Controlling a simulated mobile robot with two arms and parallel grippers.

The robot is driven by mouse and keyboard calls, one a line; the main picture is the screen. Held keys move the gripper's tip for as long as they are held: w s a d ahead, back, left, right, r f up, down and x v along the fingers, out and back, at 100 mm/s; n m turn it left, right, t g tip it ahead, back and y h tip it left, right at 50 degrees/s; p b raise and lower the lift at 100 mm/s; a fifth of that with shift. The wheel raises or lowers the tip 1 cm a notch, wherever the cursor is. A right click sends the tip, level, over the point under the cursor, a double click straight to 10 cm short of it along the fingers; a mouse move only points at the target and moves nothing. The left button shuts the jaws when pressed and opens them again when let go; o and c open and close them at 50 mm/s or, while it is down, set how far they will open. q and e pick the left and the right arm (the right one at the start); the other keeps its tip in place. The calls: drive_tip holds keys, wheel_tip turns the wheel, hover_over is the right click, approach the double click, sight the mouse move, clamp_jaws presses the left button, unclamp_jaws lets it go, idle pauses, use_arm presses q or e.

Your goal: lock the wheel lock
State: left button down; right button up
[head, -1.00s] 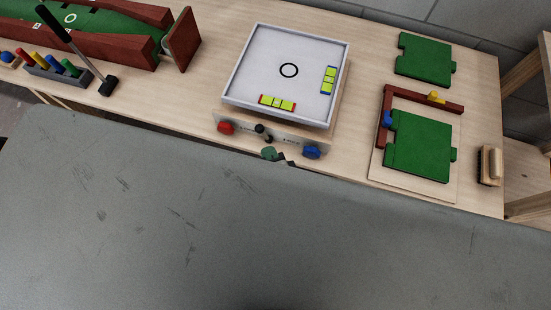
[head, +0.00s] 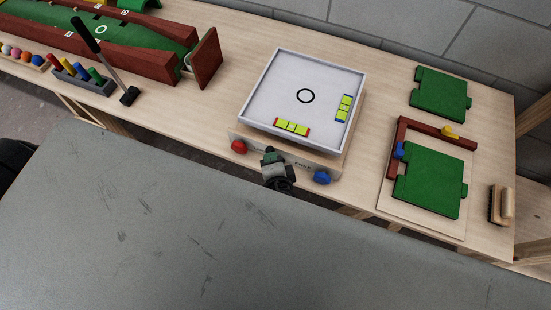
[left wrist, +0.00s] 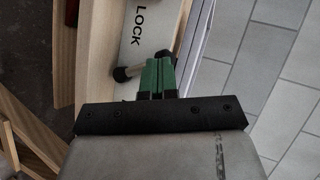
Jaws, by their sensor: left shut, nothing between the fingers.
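The wheel lock is a small black lever (left wrist: 128,73) on the front panel of a white-topped box (head: 240,118). In the left wrist view it lies right at my fingertips, close by the word LOCK (left wrist: 139,25). I cannot tell whether they touch. In the head view my left gripper (head: 270,154) is in front of the panel's middle and hides the lever. The word FREE (head: 303,165) shows to its right. The green fingertips also show in the left wrist view (left wrist: 158,78), shut with nothing between them. My right gripper is not in view.
A red knob (head: 239,146) and a blue knob (head: 322,177) stick out on either side of my left gripper. A green puzzle board (head: 428,190) lies to the right. A peg block (head: 82,79) and a mallet (head: 129,96) stand to the left.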

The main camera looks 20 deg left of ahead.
use_arm(q)
drive_tip(key=shift+f, duration=0.1)
idle(0.3)
drive_tip(key=shift+d, duration=0.7)
